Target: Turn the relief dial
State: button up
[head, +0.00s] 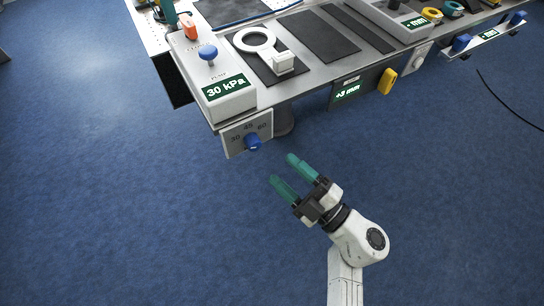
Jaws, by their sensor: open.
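The relief dial is a blue knob (253,142) on a pale plate (235,136) marked 30, 45 and 60, fixed at the table's front corner. The knob sits low on the plate, near its right side; its exact setting is too small to tell. Above it, a pale box (218,85) shows 30 kPa on its display and carries another blue knob (208,53). My gripper (282,172) is open and empty, with two teal fingers. It is in front of the dial, lower and to the right in the picture, apart from it.
The table (287,87) holds dark mats and a white ring-shaped fitting (254,40). A display reading +3 mm (346,92) and a yellow handle (387,81) are on the front edge, right of the dial. A black cable (508,104) lies at far right. The blue floor around my arm is clear.

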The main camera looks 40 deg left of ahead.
jog(key=shift+v, duration=1.45)
jog(key=shift+r, duration=0.1)
